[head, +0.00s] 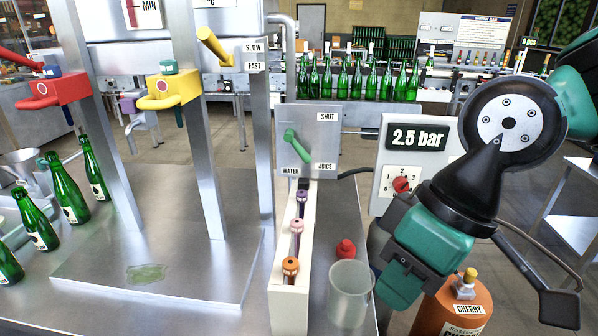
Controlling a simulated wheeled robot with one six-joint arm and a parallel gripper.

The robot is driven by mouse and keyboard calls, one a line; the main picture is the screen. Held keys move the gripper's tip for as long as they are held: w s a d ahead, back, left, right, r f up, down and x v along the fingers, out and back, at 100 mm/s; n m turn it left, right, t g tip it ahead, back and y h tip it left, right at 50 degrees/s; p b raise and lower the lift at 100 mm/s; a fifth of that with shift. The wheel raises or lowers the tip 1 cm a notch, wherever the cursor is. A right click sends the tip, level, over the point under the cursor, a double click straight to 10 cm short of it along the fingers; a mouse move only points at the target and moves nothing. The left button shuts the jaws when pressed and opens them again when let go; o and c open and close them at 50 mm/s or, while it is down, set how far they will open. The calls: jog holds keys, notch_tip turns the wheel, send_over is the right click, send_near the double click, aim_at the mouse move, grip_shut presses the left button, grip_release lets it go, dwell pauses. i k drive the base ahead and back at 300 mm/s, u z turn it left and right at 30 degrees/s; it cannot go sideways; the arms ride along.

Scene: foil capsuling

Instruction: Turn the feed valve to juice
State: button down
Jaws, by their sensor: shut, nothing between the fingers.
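The feed valve is a grey plate (308,116) with a green lever (297,147), marked SHUT at top right, WATER at bottom left and JUICE at bottom right. The lever slants from upper left to lower right across the plate. I cannot tell surely which end is its pivot, so its setting is unclear. My gripper (379,246) is at the lower right, beyond the valve's right side and lower in the picture, apart from the lever. It is shut and empty, and its fingers are mostly hidden by my own green and black wrist.
A pale rack with several coloured stoppers (291,268) stands below the valve. A clear beaker (349,297) and red knob (345,249) are right of it. A 2.5 bar panel (416,138) with a red dial is near my wrist. Green bottles (64,190) stand left.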

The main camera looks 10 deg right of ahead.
aim_at(289, 137)
jog(key=k, duration=0.9)
jog(key=u, duration=1.7)
jog(key=i, duration=1.4)
jog(key=z, duration=2.25)
